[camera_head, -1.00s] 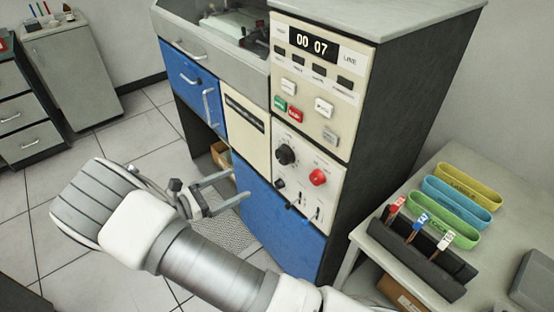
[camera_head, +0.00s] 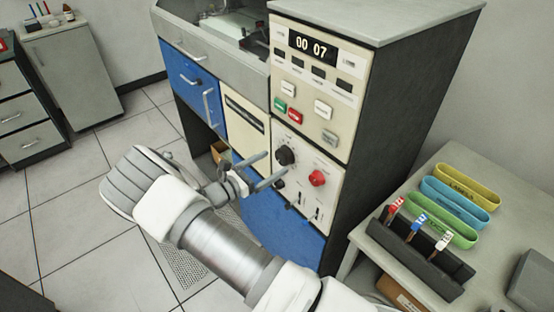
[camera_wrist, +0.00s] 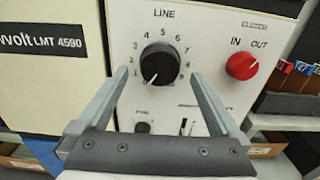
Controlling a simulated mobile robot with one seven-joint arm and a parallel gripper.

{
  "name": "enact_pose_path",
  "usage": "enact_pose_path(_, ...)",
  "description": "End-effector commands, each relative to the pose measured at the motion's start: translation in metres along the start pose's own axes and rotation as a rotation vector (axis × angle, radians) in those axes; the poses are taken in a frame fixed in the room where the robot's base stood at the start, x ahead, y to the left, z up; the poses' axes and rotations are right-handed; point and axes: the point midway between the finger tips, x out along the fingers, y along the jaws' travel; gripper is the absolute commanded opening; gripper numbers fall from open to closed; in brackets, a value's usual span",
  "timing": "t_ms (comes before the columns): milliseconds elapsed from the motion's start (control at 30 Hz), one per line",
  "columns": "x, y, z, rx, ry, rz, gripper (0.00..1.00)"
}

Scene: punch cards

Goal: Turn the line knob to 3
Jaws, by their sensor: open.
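The line knob is a round black dial (camera_wrist: 160,62) on a cream panel under the word LINE, with a ring of numbers around it. Its white mark points to the lower left, below the numbers on the left side. In the head view the knob (camera_head: 286,155) is on the front of the tall cabinet. My gripper (camera_head: 272,166) is open and empty in front of the panel. In the wrist view its two fingers (camera_wrist: 160,75) appear to the left and right of the knob's lower part, with gaps between; how far they are from the panel is unclear.
A red clutch knob (camera_wrist: 242,65) sits right of the line knob. A smaller black knob (camera_wrist: 142,127) and a slot are below. A display (camera_head: 314,45) above reads 00 07. A side table (camera_head: 480,250) at right holds coloured trays and a card rack.

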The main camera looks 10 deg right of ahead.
Motion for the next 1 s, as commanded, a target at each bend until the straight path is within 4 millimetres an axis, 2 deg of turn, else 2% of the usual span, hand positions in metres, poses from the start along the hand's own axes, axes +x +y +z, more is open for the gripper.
enact_pose_path(33, 0.009, -0.001, 0.0, -0.001, -0.001, -0.002, 1.0)
enact_pose_path(200, 0.025, 0.0, 0.0, -0.001, -0.001, -0.001, 1.0)
enact_pose_path(567, 0.029, 0.0, 0.0, -0.001, 0.0, 0.001, 1.0)
enact_pose_path(1000, 0.029, 0.0, 0.0, 0.0, 0.0, 0.0, 0.21)
